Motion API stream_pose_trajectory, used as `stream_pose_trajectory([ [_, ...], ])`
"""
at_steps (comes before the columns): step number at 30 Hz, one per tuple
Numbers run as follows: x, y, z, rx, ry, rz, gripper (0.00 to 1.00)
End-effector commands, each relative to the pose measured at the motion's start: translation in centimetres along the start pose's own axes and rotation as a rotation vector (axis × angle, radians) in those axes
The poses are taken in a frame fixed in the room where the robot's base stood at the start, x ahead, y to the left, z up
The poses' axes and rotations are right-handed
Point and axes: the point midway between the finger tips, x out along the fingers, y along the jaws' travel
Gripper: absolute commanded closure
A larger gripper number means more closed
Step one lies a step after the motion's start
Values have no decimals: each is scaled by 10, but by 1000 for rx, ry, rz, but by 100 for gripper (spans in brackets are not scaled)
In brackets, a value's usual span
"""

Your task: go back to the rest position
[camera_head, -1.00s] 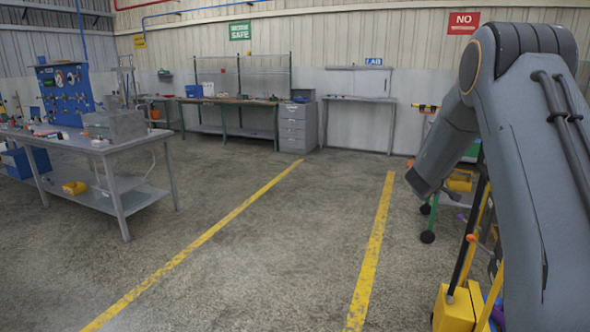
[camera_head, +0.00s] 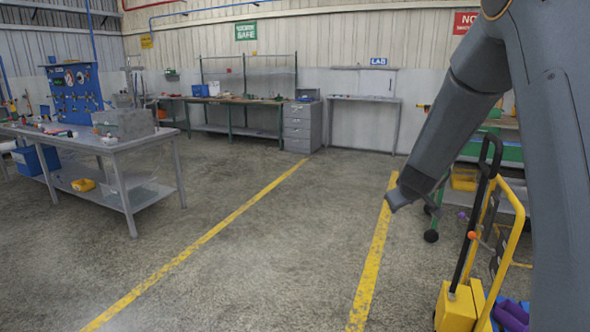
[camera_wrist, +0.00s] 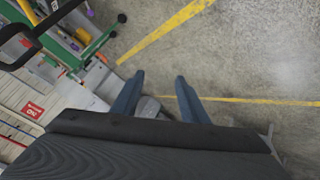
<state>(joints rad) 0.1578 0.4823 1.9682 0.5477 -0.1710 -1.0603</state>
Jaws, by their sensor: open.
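My gripper (camera_wrist: 157,88) shows in the wrist view as two blue-grey fingers held apart with nothing between them. Behind them is the grey floor with a yellow line. In the head view my arm comes down on the right side, and its lower end hangs above the right yellow floor line. The fingers themselves cannot be made out clearly there.
A yellow hand truck (camera_head: 458,305) stands close by my arm at the lower right, with a green-framed cart (camera_head: 510,152) behind it. A metal table (camera_head: 150,150) stands at left. Workbenches (camera_head: 232,101) and a grey drawer cabinet (camera_head: 302,127) line the back wall. The floor between the yellow lines (camera_head: 215,230) is clear.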

Motion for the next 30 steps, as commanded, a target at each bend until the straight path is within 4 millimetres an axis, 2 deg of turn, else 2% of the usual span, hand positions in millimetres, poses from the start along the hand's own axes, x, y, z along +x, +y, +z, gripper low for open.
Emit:
stream_pose_trajectory([
  [1,-19,-25,8,22,-22,-61,60],
  [3,-47,-59,28,67,-78,-149,60],
  [6,-89,-103,62,129,-179,-253,60],
  [9,-133,-139,103,182,-301,-328,60],
  [12,-177,-166,146,227,-432,-370,60],
  [15,-215,-183,186,261,-553,-381,60],
  [18,-244,-192,217,285,-646,-374,60],
  [21,-262,-196,236,299,-704,-362,60],
  [24,-270,-197,245,306,-730,-355,60],
  [30,-270,-197,246,308,-734,-353,60],
])
